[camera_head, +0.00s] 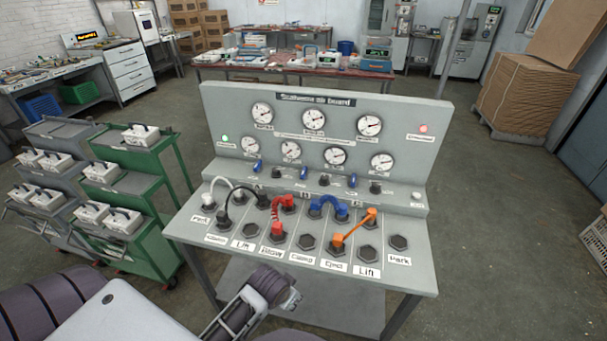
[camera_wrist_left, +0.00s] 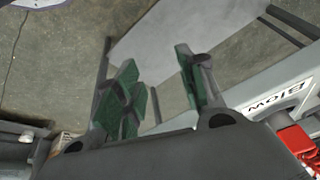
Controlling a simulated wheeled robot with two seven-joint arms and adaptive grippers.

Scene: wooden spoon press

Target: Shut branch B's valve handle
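The grey air board (camera_head: 225,100) stands in front of me. Along the ledge below its gauges are three small blue valve handles: a left one (camera_head: 257,166), a middle one (camera_head: 304,174) and a right one (camera_head: 352,181). Their branch letters are too small to read, so I cannot tell which is B. My left gripper (camera_head: 292,301) is low in front of the board's front edge, below the Blow label, away from the handles. In the left wrist view its green-padded fingers (camera_wrist_left: 160,90) are apart with nothing between them. My right gripper is not in view.
A red hose (camera_head: 276,212), a blue hose (camera_head: 328,205), an orange link (camera_head: 355,227) and black hoses (camera_head: 240,196) stand up from the sloping panel before the handles. Green carts (camera_head: 150,190) stand at the left.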

